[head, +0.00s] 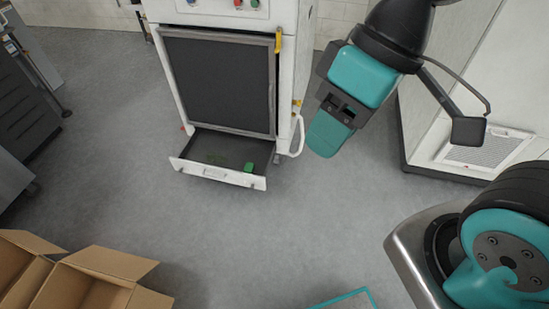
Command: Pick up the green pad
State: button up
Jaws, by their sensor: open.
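The small green pad (249,167) lies toward the right end of the open bottom drawer (222,175) of the white machine (290,70). My gripper (328,136) is open, with nothing seen in it. It hangs in the air to the right of the machine in the picture, pointing down and left, apart from the pad. The far finger is largely hidden behind the near one.
A faint dark green shape (216,159) shows on the drawer floor left of the pad. A white handle (297,136) sticks out at the machine's right side. Open cardboard boxes (112,262) stand at the lower left. The grey floor (230,235) before the drawer is clear.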

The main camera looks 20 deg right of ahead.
aim_at(249, 167)
jog(key=z, duration=0.3)
jog(key=i, duration=0.7)
jog(key=u, duration=0.7)
jog(key=i, duration=0.7)
jog(key=u, duration=0.8)
